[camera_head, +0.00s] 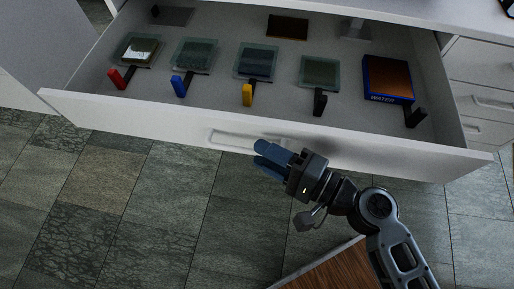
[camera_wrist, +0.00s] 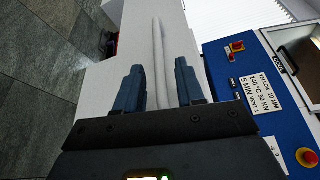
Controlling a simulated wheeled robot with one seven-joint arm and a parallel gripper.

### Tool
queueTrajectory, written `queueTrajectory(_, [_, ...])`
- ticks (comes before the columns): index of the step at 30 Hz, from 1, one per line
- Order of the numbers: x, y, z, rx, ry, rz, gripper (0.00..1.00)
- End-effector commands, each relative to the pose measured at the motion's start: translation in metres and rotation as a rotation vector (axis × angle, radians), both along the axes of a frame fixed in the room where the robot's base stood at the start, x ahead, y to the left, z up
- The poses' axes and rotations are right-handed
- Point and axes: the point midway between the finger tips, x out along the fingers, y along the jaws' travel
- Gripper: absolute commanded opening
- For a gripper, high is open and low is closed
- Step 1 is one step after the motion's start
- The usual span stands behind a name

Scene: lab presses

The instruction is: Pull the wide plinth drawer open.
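The wide drawer (camera_head: 130,115) stands pulled out, its inside showing from above. Its long white front carries a pale bar handle (camera_head: 232,140) near the middle. My gripper (camera_head: 268,158), with blue fingers, is in front of the drawer front, close to the right end of the handle. In the wrist view the handle bar (camera_wrist: 158,50) runs lengthwise up the white front, lined up with the gap between my two spread fingers (camera_wrist: 160,85). The fingers are apart with nothing clamped between them. I cannot tell whether the bar lies between the tips or just beyond them.
The drawer holds several flat plates with coloured grips, including a red grip (camera_head: 116,78), and a blue box marked WATER (camera_head: 388,80). Smaller drawers (camera_head: 485,100) are at right. A wooden surface (camera_head: 325,270) is below. The tiled floor (camera_head: 130,200) is clear. A blue press panel (camera_wrist: 245,90) shows.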

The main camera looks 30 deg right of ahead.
Motion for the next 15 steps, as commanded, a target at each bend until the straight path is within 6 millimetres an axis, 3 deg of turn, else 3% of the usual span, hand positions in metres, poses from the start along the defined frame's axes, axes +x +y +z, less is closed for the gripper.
queueTrajectory(7, [-0.033,-0.020,0.002,0.001,0.003,-0.001,0.38])
queueTrajectory(15, [-0.042,-0.026,0.004,0.001,0.001,0.000,0.38])
